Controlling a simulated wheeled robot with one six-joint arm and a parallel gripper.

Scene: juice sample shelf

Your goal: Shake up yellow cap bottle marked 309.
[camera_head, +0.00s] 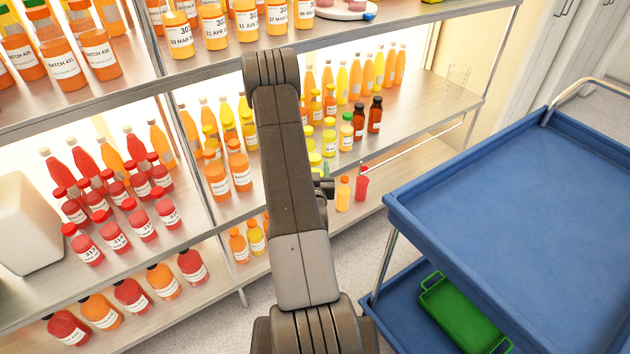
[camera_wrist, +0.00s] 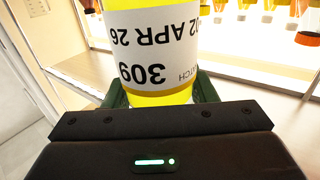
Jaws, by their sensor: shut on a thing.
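A bottle of yellow liquid (camera_wrist: 150,98) with a white label reading 309 and 02 APR 26 is in the wrist view. The label appears upside down in that picture. My gripper (camera_wrist: 160,93) is shut on this bottle, with a dark green finger on each side of it. The bottle's cap is outside the wrist view, so its colour is not visible. In the head view my arm covers most of the gripper, and I cannot make out the held bottle there.
Shelves (camera_head: 427,104) hold rows of orange, yellow and red bottles, close around my arm. A clear glass (camera_head: 457,78) stands at the middle shelf's right end. A blue cart (camera_head: 540,200) with an empty top is at right, with a green tray (camera_head: 462,315) on its lower level.

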